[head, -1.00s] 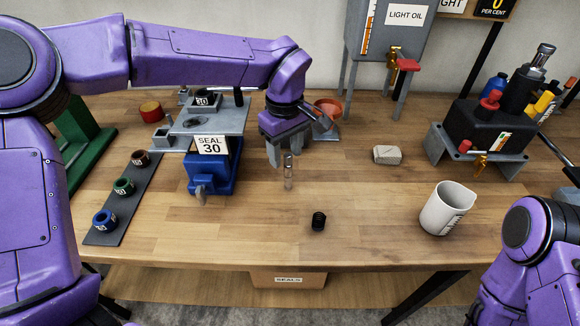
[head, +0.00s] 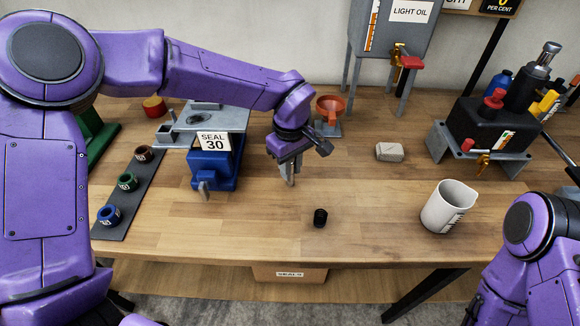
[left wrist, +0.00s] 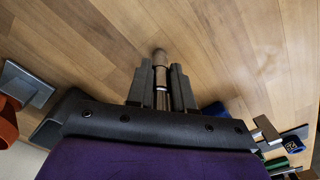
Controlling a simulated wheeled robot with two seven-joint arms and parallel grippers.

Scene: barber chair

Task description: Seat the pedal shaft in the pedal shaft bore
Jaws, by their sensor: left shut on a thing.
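The pedal shaft (left wrist: 160,65) is a slim metallic pin with a rounded end, between the two fingers of my left gripper (left wrist: 161,88) in the left wrist view. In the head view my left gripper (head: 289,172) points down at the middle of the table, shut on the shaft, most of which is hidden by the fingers. The grey plate (head: 232,117) over the blue clamp (head: 212,168) labelled SEAL 30 stands to its left and has a dark round opening. I cannot tell for sure which opening is the pedal shaft bore. My right gripper is out of view.
A black spring (head: 320,218) stands in front of the gripper. A dark strip (head: 131,195) with several coloured rings is at left. An orange funnel (head: 331,105) stands behind. The front centre is mostly clear.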

